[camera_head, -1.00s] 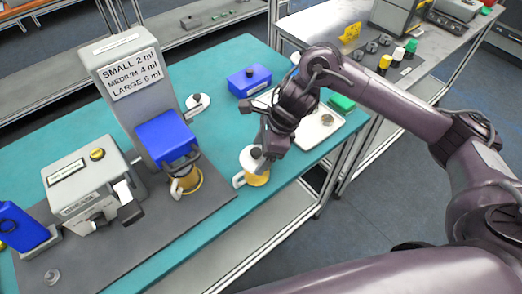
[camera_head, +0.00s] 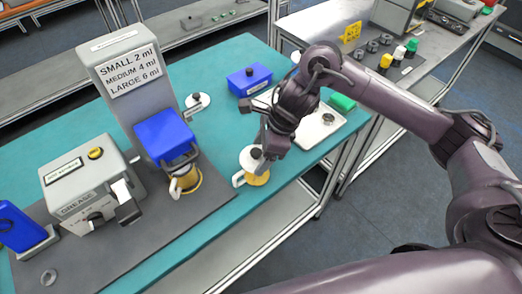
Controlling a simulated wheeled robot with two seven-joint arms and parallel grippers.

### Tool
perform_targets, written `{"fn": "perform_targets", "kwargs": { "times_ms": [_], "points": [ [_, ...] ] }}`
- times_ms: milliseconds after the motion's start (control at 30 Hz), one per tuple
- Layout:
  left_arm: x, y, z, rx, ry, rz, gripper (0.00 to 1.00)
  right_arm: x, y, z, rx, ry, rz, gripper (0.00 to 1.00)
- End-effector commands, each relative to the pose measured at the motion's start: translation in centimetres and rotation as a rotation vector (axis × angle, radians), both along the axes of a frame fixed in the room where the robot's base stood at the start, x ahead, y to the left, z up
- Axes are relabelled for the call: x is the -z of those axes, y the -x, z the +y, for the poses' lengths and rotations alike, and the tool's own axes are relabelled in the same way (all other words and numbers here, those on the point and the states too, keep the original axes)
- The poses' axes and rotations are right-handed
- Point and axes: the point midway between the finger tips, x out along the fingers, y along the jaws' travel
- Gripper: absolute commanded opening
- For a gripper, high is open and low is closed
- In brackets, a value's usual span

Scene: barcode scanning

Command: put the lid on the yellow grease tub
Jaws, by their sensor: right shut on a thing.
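The yellow grease tub (camera_head: 257,179) stands near the front edge of the teal table, with a pale handle on its left side. A white lid (camera_head: 247,159) with a dark knob is at the top of the tub. It looks level, but I cannot tell whether it is fully seated. My right gripper (camera_head: 262,152) comes down from above and is shut on the lid's knob, hiding part of the lid. My left gripper is not in view.
A similar yellow tub (camera_head: 186,184) stands under the blue dispenser head (camera_head: 166,137). Another white lid (camera_head: 196,101) lies on the table behind. A blue box (camera_head: 249,80) and a white tray (camera_head: 318,132) are near my right arm. A grease machine (camera_head: 88,183) stands at left.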

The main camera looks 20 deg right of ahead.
Motion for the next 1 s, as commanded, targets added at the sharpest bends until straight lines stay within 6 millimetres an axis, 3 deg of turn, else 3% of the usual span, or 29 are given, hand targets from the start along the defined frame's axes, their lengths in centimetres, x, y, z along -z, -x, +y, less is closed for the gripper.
{"fn": "perform_targets", "kwargs": {
  "times_ms": [433,467,633,1000],
  "points": [
    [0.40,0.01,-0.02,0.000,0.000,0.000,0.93,0.28,0.00,-0.02,0.000,0.000,-0.001,0.50],
    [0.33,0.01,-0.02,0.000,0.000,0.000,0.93,0.20,0.00,-0.01,0.000,0.000,-0.001,0.74],
    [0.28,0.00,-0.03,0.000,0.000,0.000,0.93,0.18,0.01,-0.01,0.000,0.000,0.000,0.96],
    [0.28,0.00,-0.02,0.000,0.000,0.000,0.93,0.19,0.02,0.00,0.000,0.000,0.000,1.00]
  ]
}}
